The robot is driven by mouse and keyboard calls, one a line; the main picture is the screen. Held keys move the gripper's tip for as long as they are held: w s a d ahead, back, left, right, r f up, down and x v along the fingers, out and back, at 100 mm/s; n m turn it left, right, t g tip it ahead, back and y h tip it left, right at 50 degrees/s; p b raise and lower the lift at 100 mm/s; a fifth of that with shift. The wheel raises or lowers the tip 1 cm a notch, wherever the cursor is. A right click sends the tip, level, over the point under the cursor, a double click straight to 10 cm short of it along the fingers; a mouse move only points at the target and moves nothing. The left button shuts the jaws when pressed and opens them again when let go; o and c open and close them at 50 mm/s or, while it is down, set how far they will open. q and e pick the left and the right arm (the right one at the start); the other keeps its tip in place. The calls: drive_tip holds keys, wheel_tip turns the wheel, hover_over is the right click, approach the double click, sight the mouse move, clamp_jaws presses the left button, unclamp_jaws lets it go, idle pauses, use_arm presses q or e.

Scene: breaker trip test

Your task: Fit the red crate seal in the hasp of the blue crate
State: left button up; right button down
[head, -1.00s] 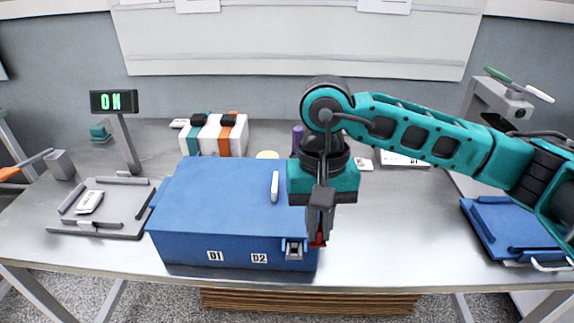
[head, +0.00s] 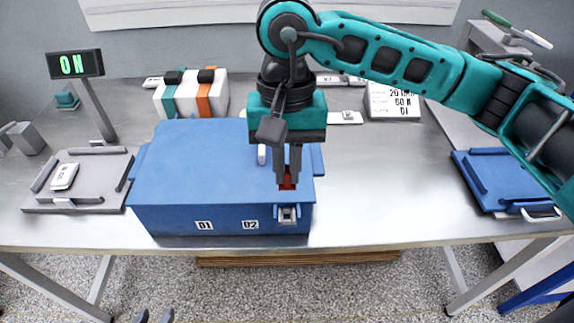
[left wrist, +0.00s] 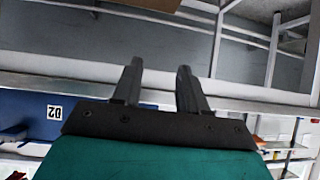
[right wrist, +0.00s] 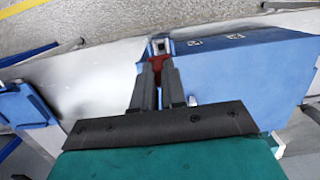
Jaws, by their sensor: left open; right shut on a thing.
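The blue crate (head: 210,180) stands closed on the grey table, with labels D1 and D2 on its front. Its metal hasp (head: 288,214) sits at the right of the front face and also shows in the right wrist view (right wrist: 160,45). My right gripper (head: 287,183) is shut on the red crate seal (head: 287,185), at the crate's top front edge just above the hasp. The seal (right wrist: 157,61) is partly hidden between the fingers; I cannot tell if it touches the hasp. My left gripper (head: 153,316) is open and empty, low before the table; its fingers show in the left wrist view (left wrist: 160,66).
A grey tray (head: 80,180) and an ON display (head: 75,64) stand left. A striped white box (head: 195,95) is behind. A blue clipboard-like tray (head: 500,180) lies right, with bare table between.

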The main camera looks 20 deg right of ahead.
sight(286, 188)
wheel_tip(286, 188, down, 4)
drive_tip(key=b, duration=0.4)
drive_tip(key=shift+f, duration=0.25)
drive_tip(key=shift+f+b, duration=0.35)
drive_tip(key=shift+b, duration=0.15)
drive_tip(key=shift+f, duration=0.25)
drive_tip(key=shift+f+b, duration=0.1)
drive_tip(key=shift+b, duration=0.25)
drive_tip(key=shift+b, duration=0.4)
drive_tip(key=shift+b, duration=0.5)
idle(0.3)
